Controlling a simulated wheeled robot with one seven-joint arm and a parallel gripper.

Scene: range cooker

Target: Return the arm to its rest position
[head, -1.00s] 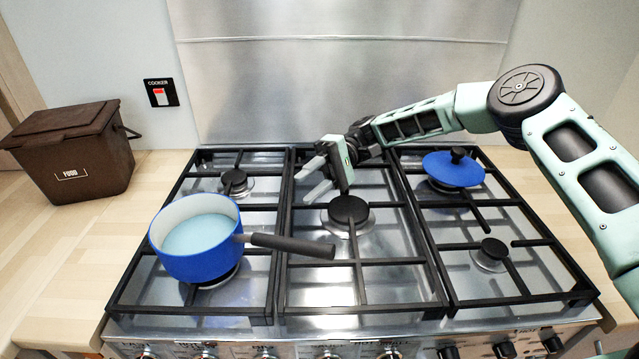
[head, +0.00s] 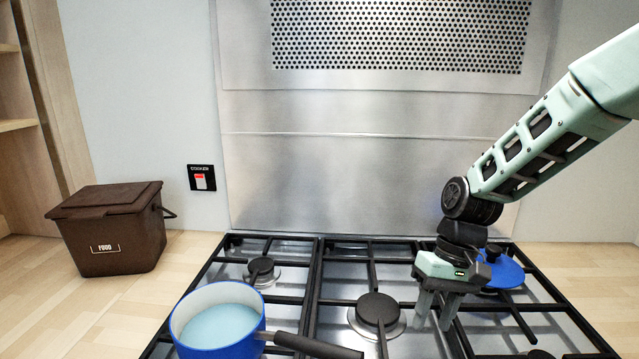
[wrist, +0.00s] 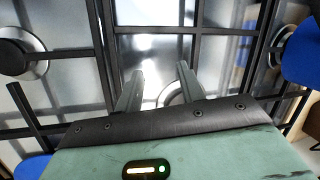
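My gripper (head: 434,310) points down over the right-centre part of the hob, in front of and left of the blue lid. In the wrist view its two fingers (wrist: 160,82) are apart with nothing between them, above the hob's grates and steel surface. My arm reaches in from the upper right of the head view, bent at the wrist.
A blue saucepan (head: 240,348) with pale contents sits on the front left burner, its handle pointing right. A blue lid (head: 509,272) lies on the back right burner, partly behind my gripper. A brown food bin (head: 110,230) stands left of the hob (head: 300,312). A steel splashback (head: 340,180) rises behind.

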